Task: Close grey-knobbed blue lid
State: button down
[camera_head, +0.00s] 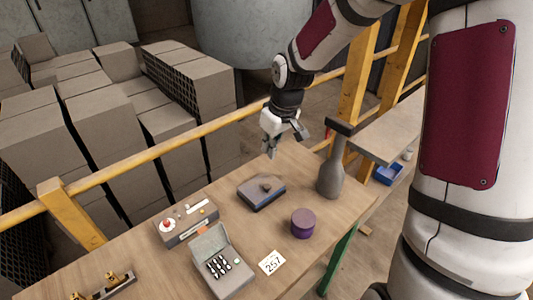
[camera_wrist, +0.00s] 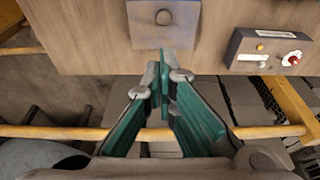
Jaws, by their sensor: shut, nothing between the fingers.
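A low blue-grey box lies on the table (camera_head: 330,255) near its far edge. Its blue lid (camera_head: 254,196) lies flat or nearly flat on top, with a grey knob (camera_head: 267,186); I cannot tell whether it is fully seated. In the wrist view the lid (camera_wrist: 145,30) shows at the top centre, with its round knob (camera_wrist: 164,18). My gripper (camera_head: 271,152) hangs beyond the box, above the table's far edge, apart from the lid. In the wrist view its teal fingers (camera_wrist: 165,60) are together and empty, pointing towards the lid.
A grey bottle-shaped object (camera_head: 331,180) and a purple round container (camera_head: 303,223) stand right of the box. A control box (camera_head: 187,222) with a red button and an open grey case (camera_head: 212,243) are left and nearer. A yellow rail (camera_head: 160,150) runs behind the table.

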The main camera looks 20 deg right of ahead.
send_near(268, 185)
jog(key=w+f, duration=0.2)
jog(key=f, duration=0.1)
jog(key=w+a+f, duration=0.1)
jog(key=f, duration=0.1)
jog(key=shift+a, duration=0.1)
jog(key=shift+f+p, duration=0.35)
jog(key=shift+f, duration=0.3)
jog(key=shift+w, duration=0.1)
jog(key=shift+f, duration=0.5)
jog(key=shift+s+f, duration=0.2)
jog(key=shift+s, duration=0.15)
jog(key=shift+r, duration=0.1)
